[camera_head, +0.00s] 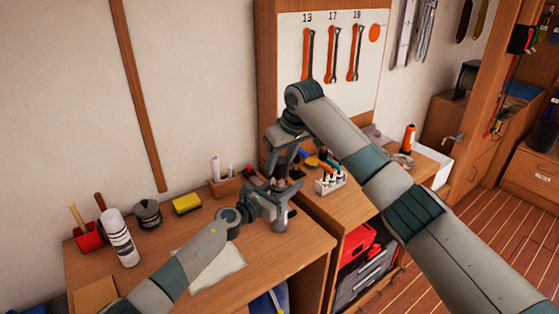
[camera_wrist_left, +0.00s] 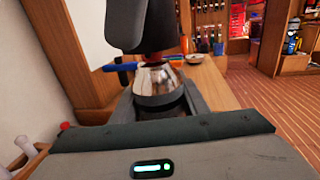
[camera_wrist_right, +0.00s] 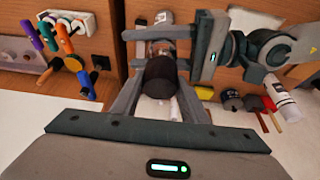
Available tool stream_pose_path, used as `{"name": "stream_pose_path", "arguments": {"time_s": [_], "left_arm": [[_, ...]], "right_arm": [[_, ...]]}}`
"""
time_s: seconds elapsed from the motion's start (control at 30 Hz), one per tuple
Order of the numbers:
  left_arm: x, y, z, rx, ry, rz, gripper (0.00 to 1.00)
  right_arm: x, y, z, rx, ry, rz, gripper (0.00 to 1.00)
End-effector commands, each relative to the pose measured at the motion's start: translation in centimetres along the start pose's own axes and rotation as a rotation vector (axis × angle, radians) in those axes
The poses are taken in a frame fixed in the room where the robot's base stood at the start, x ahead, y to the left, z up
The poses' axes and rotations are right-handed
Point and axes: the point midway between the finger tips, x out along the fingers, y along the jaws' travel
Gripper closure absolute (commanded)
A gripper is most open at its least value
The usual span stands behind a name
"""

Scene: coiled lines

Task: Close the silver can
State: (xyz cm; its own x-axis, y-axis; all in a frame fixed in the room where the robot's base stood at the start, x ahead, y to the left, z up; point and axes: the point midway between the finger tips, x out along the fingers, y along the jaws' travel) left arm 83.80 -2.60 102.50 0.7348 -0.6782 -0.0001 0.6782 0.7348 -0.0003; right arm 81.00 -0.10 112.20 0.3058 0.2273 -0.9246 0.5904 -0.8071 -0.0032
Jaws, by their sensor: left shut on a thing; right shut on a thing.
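My left gripper (camera_head: 287,204) is shut on the silver can (camera_wrist_left: 157,86), which is upright between its fingers in the left wrist view. My right gripper (camera_head: 283,170) reaches down from above and is shut on a dark cylindrical lid (camera_wrist_right: 160,78). The dark lid also shows just above the can in the left wrist view (camera_wrist_left: 155,57). In the right wrist view the left gripper's fingers lie beyond the lid. I cannot tell whether lid and can touch. In the head view the grippers largely hide both.
A paper sheet (camera_head: 228,262) lies near the left arm.

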Motion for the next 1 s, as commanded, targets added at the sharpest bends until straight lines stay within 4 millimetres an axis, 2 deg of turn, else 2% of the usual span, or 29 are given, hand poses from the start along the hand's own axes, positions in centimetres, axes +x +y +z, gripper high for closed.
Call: {"name": "stream_pose_path", "arguments": {"time_s": [0.43, 0.8, 1.0], "left_arm": [[0.0, 0.0, -0.1, 0.000, 0.001, 0.000, 0.99], [0.0, 0.0, 0.0, 0.000, 0.001, 0.000, 0.99], [0.0, 0.0, -0.1, 0.000, 0.001, 0.000, 0.99]], "right_arm": [[0.1, 0.0, 0.0, 0.000, 0.000, 0.000, 0.84], [1.5, -0.1, 0.6, 0.000, 0.000, -0.002, 0.84], [1.7, -0.1, 0.7, -0.001, 0.000, -0.001, 0.84]]}}
